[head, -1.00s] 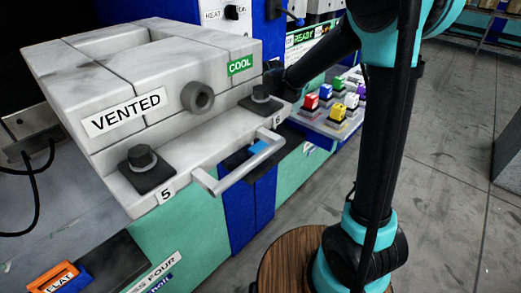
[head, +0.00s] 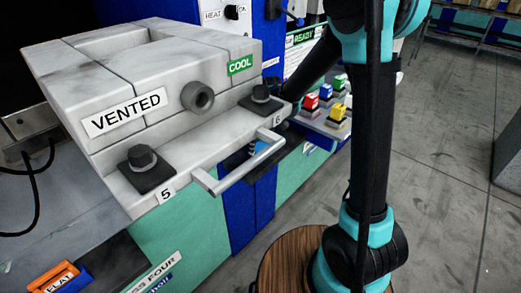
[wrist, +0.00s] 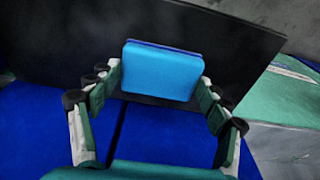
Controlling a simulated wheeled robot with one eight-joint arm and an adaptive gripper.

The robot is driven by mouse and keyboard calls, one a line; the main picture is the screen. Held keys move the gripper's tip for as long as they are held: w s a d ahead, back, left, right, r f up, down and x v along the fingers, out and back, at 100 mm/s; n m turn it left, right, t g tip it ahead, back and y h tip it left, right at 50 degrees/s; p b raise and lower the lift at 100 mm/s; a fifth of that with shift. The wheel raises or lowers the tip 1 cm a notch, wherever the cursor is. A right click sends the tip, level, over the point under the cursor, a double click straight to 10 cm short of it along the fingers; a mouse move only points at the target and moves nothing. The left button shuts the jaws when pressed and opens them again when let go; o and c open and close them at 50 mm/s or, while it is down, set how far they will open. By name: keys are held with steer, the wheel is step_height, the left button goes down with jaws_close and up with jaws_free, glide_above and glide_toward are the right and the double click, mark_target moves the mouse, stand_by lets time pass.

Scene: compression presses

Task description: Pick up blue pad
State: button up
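The blue pad (wrist: 162,72) is a light blue rounded block with a darker blue back edge, in the upper middle of the wrist view, against a black surface. My gripper (wrist: 160,85) has its fingers spread wide, one on each side of the pad. The fingertips are close to the pad's left and right edges; I cannot tell whether they touch it. In the head view only a small bit of blue shows behind the press handle (head: 238,170), and my gripper is hidden behind the press.
The grey press mold (head: 150,90), labelled VENTED and COOL, stands at left with bolts marked 5 and 6. Red, blue, green and yellow buttons or blocks (head: 326,100) sit behind it. An orange FLAT piece (head: 60,277) lies at lower left.

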mark_target(262, 147)
steer(key=shift+c, duration=0.6)
steer(key=shift+r, duration=0.1)
steer(key=shift+s+d+r, duration=0.15)
steer(key=shift+d+r, duration=0.05)
steer(key=shift+r, duration=0.35)
step_height(262, 147, up, 6)
steer(key=shift+s+d, duration=0.1)
steer(key=s+d, duration=1.2)
steer(key=d, duration=0.3)
steer(key=shift+f, duration=0.15)
steer(key=shift+w+d, duration=0.1)
